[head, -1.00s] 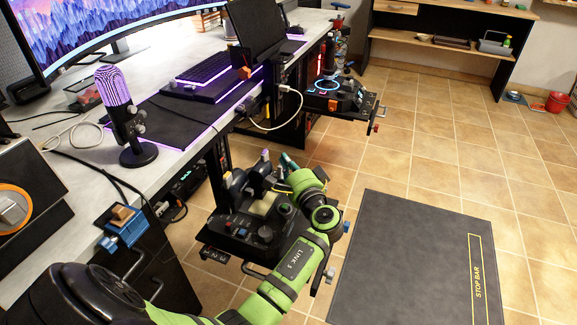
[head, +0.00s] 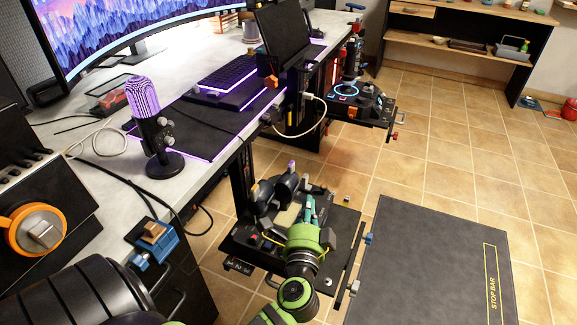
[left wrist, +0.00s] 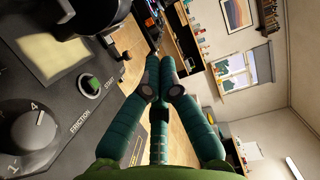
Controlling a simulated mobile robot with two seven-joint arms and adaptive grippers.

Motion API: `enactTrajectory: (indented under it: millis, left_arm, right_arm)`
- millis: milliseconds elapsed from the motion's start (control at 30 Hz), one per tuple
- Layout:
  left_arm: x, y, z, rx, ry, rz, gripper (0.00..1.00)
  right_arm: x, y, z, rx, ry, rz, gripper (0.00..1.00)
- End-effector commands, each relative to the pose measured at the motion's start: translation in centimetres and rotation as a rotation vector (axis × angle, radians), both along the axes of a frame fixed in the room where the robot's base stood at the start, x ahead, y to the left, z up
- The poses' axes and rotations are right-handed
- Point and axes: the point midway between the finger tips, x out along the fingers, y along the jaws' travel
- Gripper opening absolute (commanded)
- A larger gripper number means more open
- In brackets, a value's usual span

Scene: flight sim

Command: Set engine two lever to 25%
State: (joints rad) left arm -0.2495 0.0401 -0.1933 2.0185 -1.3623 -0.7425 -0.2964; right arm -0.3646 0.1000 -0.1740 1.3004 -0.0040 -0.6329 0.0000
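The black throttle quadrant (head: 262,240) sticks out from the desk's front edge. Dark rounded lever heads (head: 286,187) stand at its far left side, one near a purple tip. I cannot tell which lever is engine two. My left gripper (head: 309,204), with teal fingers, is over the quadrant's right half, just right of the levers. In the left wrist view its fingers (left wrist: 161,73) converge at the tips with nothing seen between them. A dark lever part (left wrist: 82,15) shows there at upper left, apart from the fingers. My right gripper is not in view.
A second control unit (head: 358,100) sits farther along the desk. A microphone (head: 155,130) stands on the desk.

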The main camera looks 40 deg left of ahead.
Motion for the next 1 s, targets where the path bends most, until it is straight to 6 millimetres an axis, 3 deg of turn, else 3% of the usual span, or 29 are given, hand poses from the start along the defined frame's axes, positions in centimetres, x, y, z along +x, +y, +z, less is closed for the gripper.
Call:
enactTrajectory:
  millis: [133, 267, 633, 800, 1000]
  left_arm:
    - [0.1, -0.4, 0.3, -0.004, -0.005, -0.051, 0.0]
    - [1.8, 0.5, 0.4, -0.002, -0.006, -0.048, 0.0]
    - [8.7, 4.2, 0.3, -0.001, -0.004, -0.044, 0.0]
    - [7.9, 6.7, 0.2, 0.0, -0.001, -0.045, 0.0]
    - [7.6, 7.8, 0.1, -0.004, -0.003, -0.045, 0.0]
  right_arm:
    - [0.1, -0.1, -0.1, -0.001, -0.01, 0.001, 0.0]
    - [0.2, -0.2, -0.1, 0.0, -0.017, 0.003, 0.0]
    - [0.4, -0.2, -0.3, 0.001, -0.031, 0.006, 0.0]
    - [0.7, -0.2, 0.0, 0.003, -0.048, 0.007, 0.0]
    - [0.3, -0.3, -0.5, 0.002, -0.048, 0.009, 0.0]
